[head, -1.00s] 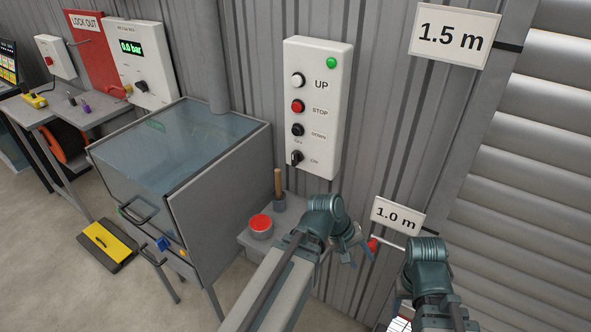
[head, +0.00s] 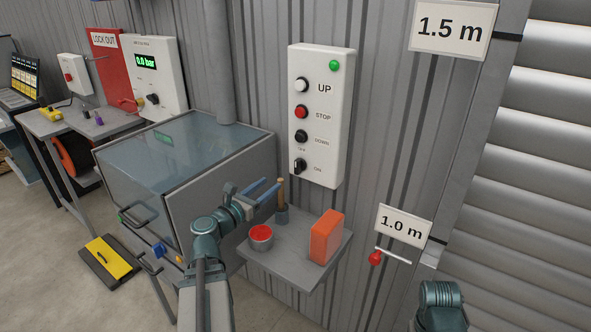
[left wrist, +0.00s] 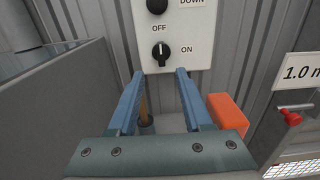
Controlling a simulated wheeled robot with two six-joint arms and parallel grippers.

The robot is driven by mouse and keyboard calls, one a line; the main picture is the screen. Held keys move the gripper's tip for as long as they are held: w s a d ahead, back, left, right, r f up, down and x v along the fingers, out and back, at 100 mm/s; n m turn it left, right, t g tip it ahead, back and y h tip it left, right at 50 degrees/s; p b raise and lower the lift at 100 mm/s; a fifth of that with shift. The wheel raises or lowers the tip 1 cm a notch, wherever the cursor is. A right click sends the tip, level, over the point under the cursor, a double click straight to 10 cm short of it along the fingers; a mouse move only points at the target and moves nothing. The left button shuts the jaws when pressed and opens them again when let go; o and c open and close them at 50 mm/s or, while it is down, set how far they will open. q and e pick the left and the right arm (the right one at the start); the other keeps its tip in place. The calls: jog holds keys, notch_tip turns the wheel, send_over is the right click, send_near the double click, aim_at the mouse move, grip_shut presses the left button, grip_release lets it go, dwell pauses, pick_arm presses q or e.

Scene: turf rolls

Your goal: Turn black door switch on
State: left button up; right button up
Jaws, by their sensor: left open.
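The black door switch (head: 299,166) is the lowest knob on the white control panel (head: 324,112), on the corrugated wall. In the left wrist view the switch (left wrist: 161,54) stands upright, its white mark toward OFF above; ON is to its right. My left gripper (head: 271,187) is open and empty, below and left of the panel in the head view. In the left wrist view its two blue fingers (left wrist: 160,73) point toward the panel, with the switch between and beyond the tips, not touched. My right arm shows at the lower right; its gripper is out of view.
Below the panel, a grey shelf (head: 296,270) holds a red button (head: 261,234), a wooden-handled tool (head: 281,194) and an orange box (head: 326,237). A glass-topped cabinet (head: 183,150) stands left. A red-handled lever (head: 375,257) is on the right.

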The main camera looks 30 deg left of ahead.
aim_at(296, 165)
pick_arm(q)
jog(key=w, duration=0.9)
jog(key=w+d, duration=0.1)
jog(key=w, duration=0.3)
jog(key=shift+w+d, duration=0.1)
jog(key=shift+w, duration=0.3)
grip_shut()
